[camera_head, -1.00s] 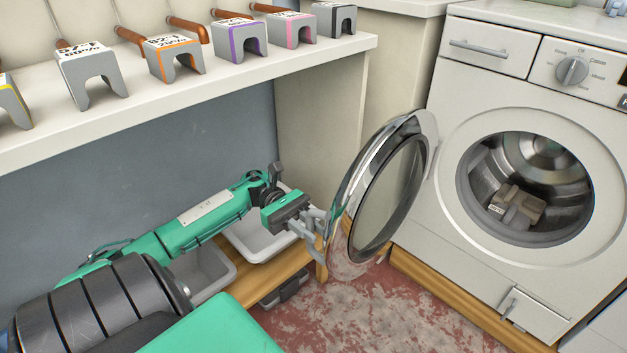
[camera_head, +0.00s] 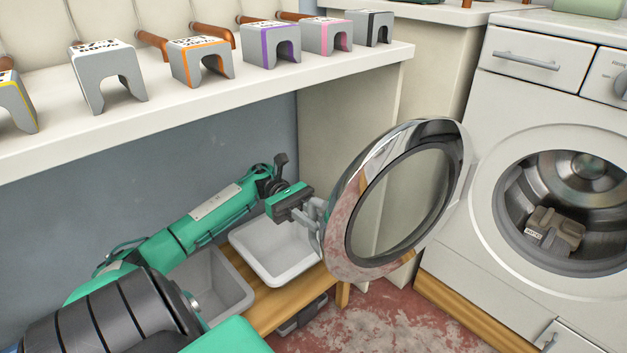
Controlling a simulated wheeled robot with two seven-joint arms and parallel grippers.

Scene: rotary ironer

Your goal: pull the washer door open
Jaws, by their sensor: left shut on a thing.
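The washer (camera_head: 464,235) stands at the right with its drum open to view. Its round door (camera_head: 352,262), a chrome ring with a glass middle, is swung wide out to the left of the opening. My left gripper (camera_head: 316,222) is shut on the door's left edge; the exact grip point is partly hidden by the fingers and the rim. A grey-brown object (camera_head: 553,232) lies inside the drum (camera_head: 610,178). My right gripper is not in view.
A white shelf (camera_head: 200,108) with several grey arch-shaped blocks runs above my left arm. Two grey-white bins (camera_head: 277,262) stand on a low wooden bench (camera_head: 262,310) under the door and arm. Stained red floor (camera_head: 370,325) is clear in front.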

